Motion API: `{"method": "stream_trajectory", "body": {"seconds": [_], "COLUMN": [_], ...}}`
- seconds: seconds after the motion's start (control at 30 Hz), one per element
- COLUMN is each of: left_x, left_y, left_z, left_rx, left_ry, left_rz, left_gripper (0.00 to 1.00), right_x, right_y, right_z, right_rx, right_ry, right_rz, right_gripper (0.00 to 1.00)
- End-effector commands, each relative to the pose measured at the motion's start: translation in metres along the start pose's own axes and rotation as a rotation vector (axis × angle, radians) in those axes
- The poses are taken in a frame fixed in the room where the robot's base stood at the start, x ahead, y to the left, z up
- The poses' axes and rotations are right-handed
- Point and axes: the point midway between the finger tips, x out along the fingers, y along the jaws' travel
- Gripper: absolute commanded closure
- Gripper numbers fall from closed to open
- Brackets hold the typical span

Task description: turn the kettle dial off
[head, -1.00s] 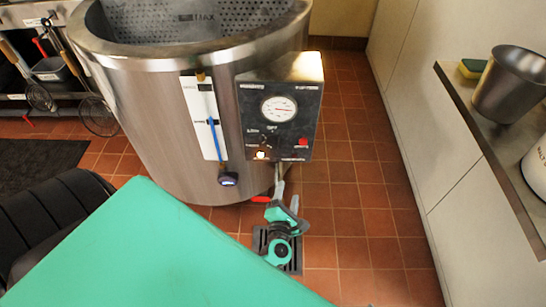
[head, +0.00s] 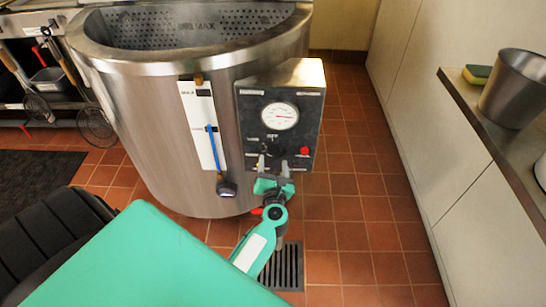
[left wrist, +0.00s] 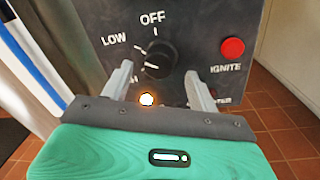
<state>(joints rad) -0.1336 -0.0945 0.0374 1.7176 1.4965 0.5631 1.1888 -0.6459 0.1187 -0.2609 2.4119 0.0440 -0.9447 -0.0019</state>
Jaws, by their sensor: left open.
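The kettle (head: 170,135) is a large steel vessel with a dark control box (head: 305,95) on its front. The black round dial (left wrist: 160,58) sits below the OFF label, with LOW at its upper left. A pale mark on the dial faces left to lower left, away from OFF. In the head view the dial (head: 272,146) is small and just above my fingertips. My left gripper (head: 273,165) is open in front of the box. In the left wrist view its fingers (left wrist: 158,75) stand apart at either side below the dial, seemingly not touching it. My right gripper is not in view.
A glowing amber light (left wrist: 147,99) is below the dial; a red IGNITE button (left wrist: 232,48) is to its right. A sight gauge with a blue line (head: 212,140) is left of the box. A shelf with a metal pot (head: 515,90) is at right. The tiled floor between is clear.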

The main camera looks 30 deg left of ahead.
Motion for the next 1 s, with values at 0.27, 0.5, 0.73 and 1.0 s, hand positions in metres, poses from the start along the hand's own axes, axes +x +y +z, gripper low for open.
{"method": "stream_trajectory", "body": {"seconds": [0.27, 0.5, 0.73, 1.0], "left_x": [0.032, 0.036, 0.036, 0.036], "left_y": [0.000, 0.000, 0.000, 0.000], "left_z": [0.000, 0.000, 0.000, 0.000], "left_rx": [0.001, 0.001, 0.001, 0.005], "left_ry": [-0.001, 0.000, 0.000, 0.000], "left_rz": [0.001, 0.001, 0.000, 0.000], "left_gripper": [0.40, 0.40, 0.63, 0.84], "right_x": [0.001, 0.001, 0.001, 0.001], "right_y": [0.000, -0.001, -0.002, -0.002], "right_z": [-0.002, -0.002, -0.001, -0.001], "right_rx": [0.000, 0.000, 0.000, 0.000], "right_ry": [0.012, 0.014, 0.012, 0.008], "right_rz": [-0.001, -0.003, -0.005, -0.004], "right_gripper": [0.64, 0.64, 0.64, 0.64]}}
